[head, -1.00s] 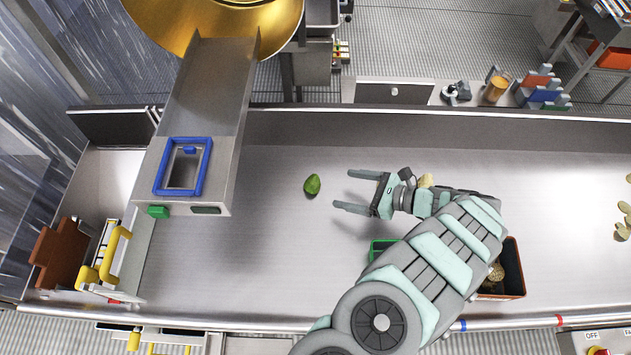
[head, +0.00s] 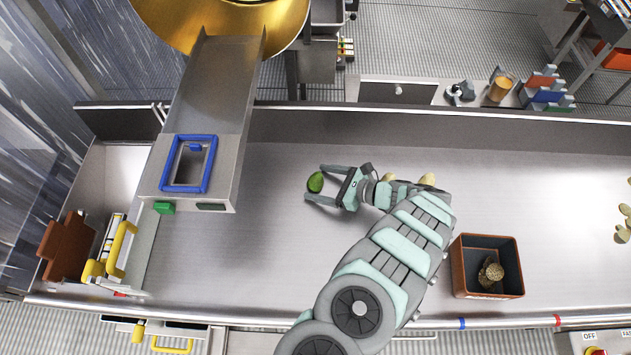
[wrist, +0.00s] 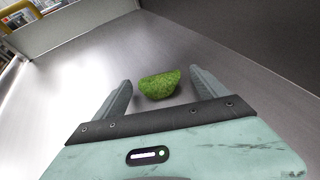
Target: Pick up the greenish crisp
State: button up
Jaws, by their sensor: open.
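The greenish crisp (head: 315,182) lies on the steel conveyor surface in the head view. It also shows in the wrist view (wrist: 159,85), rough and bright green. My gripper (head: 314,182) is open, with one finger on each side of the crisp.
A dark, orange-rimmed box (head: 487,267) with brownish crisps stands at the lower right. Pale crisps (head: 622,225) lie at the far right. The steel chute with a blue frame (head: 187,164) stands left of the gripper. The surface (head: 235,255) below the crisp is clear.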

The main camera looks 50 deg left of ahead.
aim_at(321, 185)
jog(key=c, duration=0.8)
jog(key=shift+r, duration=0.1)
notch_tip(321, 185, up, 10)
jog(key=shift+f, duration=0.15)
dwell(0.4)
